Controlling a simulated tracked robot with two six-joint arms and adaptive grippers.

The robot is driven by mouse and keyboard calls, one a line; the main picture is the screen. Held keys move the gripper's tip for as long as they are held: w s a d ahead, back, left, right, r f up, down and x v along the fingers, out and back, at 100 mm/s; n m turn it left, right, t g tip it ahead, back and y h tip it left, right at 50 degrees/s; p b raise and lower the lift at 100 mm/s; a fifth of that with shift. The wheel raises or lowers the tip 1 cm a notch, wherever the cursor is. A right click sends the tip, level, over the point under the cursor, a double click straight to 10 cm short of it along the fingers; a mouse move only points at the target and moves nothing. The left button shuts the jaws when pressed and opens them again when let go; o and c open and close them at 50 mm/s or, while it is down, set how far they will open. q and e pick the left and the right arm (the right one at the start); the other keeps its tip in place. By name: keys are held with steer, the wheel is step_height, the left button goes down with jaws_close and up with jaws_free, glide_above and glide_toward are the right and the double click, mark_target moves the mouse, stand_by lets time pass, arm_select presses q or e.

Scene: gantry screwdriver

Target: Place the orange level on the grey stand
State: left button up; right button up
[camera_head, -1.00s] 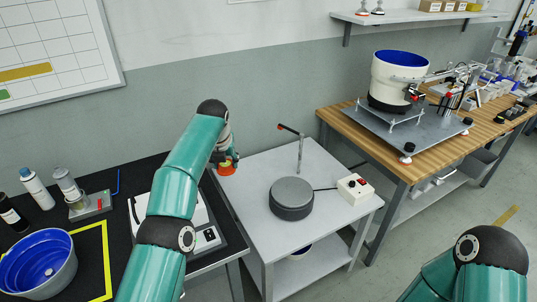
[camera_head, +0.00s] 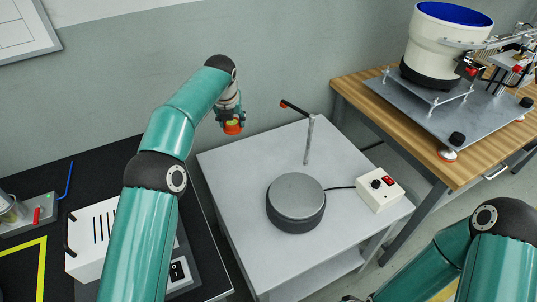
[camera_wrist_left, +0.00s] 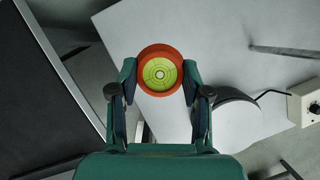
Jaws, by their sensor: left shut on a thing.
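The orange level (camera_head: 232,127) is a small round orange ring with a yellow-green bullseye face, clear in the left wrist view (camera_wrist_left: 160,74). My left gripper (camera_head: 230,115) is shut on it, one finger at each side, and holds it above the far left part of the light grey table. The grey stand (camera_head: 296,201) is a low round disc with a darker side on that table, to the right of and nearer than the level. It is partly hidden behind a finger in the wrist view (camera_wrist_left: 238,118). My right arm is at the lower right; its fingers are not seen.
A thin metal post (camera_head: 309,140) with an orange-tipped crossbar rises behind the stand. A white control box (camera_head: 380,190) with a cable is right of it. The light grey table (camera_head: 235,185) is otherwise clear. A black-topped bench (camera_head: 60,205) stands left, a wooden bench (camera_head: 390,125) right.

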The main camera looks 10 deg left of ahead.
arm_select(q)
steer(key=b, duration=0.4)
glide_above(239, 169)
steer(key=s, duration=0.2)
step_height(239, 169, down, 13)
steer(key=shift+w+d+f+b, duration=0.15)
steer(key=shift+f+b, duration=0.15)
steer(key=shift+f, duration=1.4)
steer(key=shift+w+f+b, duration=0.1)
steer(key=shift+f+b, duration=0.15)
steer(key=shift+f, duration=1.4)
steer(key=shift+f, duration=0.1)
steer(key=o, duration=1.2)
steer(key=shift+c, duration=0.2)
steer(key=p+v, duration=0.1)
steer(key=v, duration=1.1)
